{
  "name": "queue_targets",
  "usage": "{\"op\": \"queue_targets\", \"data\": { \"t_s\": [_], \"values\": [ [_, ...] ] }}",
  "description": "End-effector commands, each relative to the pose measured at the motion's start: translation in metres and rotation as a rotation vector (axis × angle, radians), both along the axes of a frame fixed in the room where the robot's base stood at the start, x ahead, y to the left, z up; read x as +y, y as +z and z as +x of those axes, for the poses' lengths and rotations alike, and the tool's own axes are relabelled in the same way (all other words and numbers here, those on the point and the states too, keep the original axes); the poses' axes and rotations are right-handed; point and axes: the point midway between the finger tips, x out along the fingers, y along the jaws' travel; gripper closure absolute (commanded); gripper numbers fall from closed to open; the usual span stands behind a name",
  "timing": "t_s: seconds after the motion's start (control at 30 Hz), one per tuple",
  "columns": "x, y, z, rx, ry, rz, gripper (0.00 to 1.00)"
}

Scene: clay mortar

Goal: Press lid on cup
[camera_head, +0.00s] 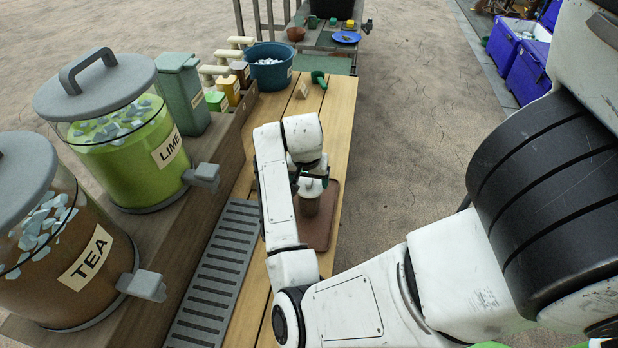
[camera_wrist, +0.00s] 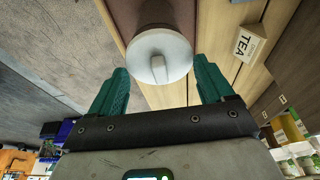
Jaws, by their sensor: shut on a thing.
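A pale round lid (camera_wrist: 160,56) with a small knob sits between the green fingertips of my gripper (camera_wrist: 161,68) in the wrist view. My gripper is shut on the lid's rim. The cup (camera_head: 309,205) stands upright on a brown tray (camera_head: 322,230), directly under my gripper (camera_head: 312,180) in the head view. The pale lid (camera_head: 310,187) shows at the cup's top there. I cannot tell whether it is seated fully. In the wrist view the cup's side (camera_wrist: 166,12) shows beyond the lid, and its rim is hidden.
A lime dispenser (camera_head: 125,150) and a tea dispenser (camera_head: 70,250) stand on the left shelf, with taps toward the bench. A slatted drip grate (camera_head: 215,275) lies beside my arm. A blue tub (camera_head: 268,68) and a green scoop (camera_head: 319,79) are at the far end.

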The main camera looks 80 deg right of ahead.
Motion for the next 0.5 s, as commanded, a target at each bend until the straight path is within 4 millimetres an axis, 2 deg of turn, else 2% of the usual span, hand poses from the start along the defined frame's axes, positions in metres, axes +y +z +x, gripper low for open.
{"op": "queue_targets", "data": {
  "t_s": [0.47, 0.5],
  "values": [
    [-0.0001, -0.0004, -0.0002, 0.000, 0.000, 0.000, 0.47],
    [-0.0001, -0.0004, -0.0002, 0.000, 0.000, 0.000, 0.16]
  ]
}}
